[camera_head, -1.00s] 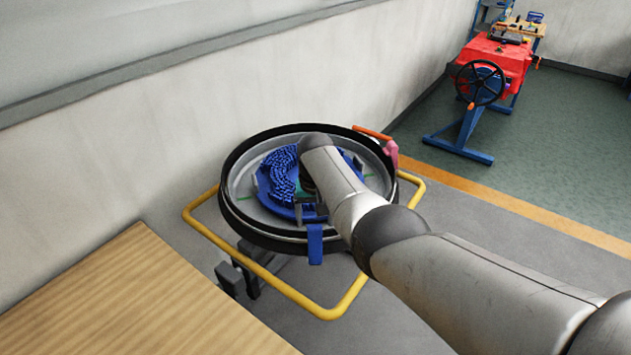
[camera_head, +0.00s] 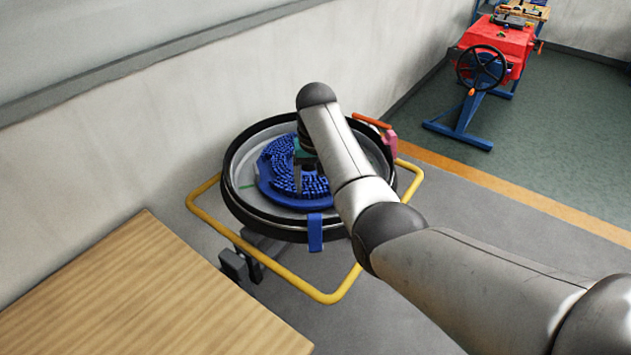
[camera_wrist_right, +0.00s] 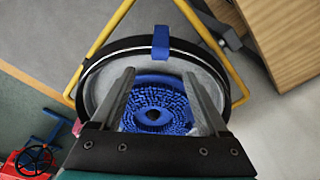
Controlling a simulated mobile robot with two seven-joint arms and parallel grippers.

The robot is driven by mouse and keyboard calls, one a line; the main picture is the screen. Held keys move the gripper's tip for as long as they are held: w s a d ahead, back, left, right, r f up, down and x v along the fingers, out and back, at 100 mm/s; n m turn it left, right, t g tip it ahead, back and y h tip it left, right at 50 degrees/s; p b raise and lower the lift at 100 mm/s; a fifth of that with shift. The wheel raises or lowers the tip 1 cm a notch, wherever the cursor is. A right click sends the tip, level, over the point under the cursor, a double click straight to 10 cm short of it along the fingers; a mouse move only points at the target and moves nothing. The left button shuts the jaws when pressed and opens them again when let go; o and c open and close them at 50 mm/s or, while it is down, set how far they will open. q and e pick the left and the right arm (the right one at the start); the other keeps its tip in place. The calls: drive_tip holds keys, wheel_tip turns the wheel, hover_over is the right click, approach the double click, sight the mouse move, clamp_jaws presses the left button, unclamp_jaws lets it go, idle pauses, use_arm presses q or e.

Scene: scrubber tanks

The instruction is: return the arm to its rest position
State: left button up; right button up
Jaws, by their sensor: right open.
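My right arm (camera_head: 345,165) reaches in from the lower right of the head view, over a round black-rimmed tank (camera_head: 235,205). My right gripper (camera_wrist_right: 160,78) is open, its two fingers apart with nothing between them. It is above a round blue brush (camera_head: 275,172) lying in the tank. In the right wrist view the brush (camera_wrist_right: 155,105) shows between and below the fingers, bristles up with a dark centre hole. In the head view my wrist hides part of the brush and most of the gripper. My left gripper is not in view.
A yellow rail (camera_head: 300,289) surrounds the tank. A blue clip (camera_head: 315,232) is on its near rim, and a red-orange handle (camera_head: 372,121) at its right. A wooden table (camera_head: 150,295) stands lower left. A wall is behind. A red machine (camera_head: 495,45) stands upper right.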

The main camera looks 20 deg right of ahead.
drive_tip(key=s+d+f+n+t, duration=0.1)
drive_tip(key=s+f, duration=0.4)
drive_tip(key=s, duration=0.3)
drive_tip(key=s+d+f+n, duration=0.1)
drive_tip(key=s+d+f, duration=0.1)
drive_tip(key=s+f, duration=0.4)
drive_tip(key=s+a+r+n+t, duration=0.1)
drive_tip(key=s+r, duration=0.2)
drive_tip(key=s, duration=0.7)
drive_tip(key=s+a+r+n, duration=0.1)
drive_tip(key=s+r, duration=0.2)
drive_tip(key=s, duration=0.7)
wheel_tip(320, 180, down, 27)
drive_tip(key=s+b, duration=0.1)
drive_tip(key=b, duration=0.5)
drive_tip(key=s+d+f+g+b, duration=0.1)
drive_tip(key=s+f+b, duration=0.2)
drive_tip(key=s+f, duration=0.5)
drive_tip(key=s+d+f+g+b, duration=0.1)
drive_tip(key=s+f+b, duration=0.3)
drive_tip(key=s+f, duration=0.4)
wheel_tip(320, 180, down, 6)
drive_tip(key=shift+d+f+n, duration=0.15)
drive_tip(key=shift+f+n, duration=0.05)
drive_tip(key=shift+n, duration=0.2)
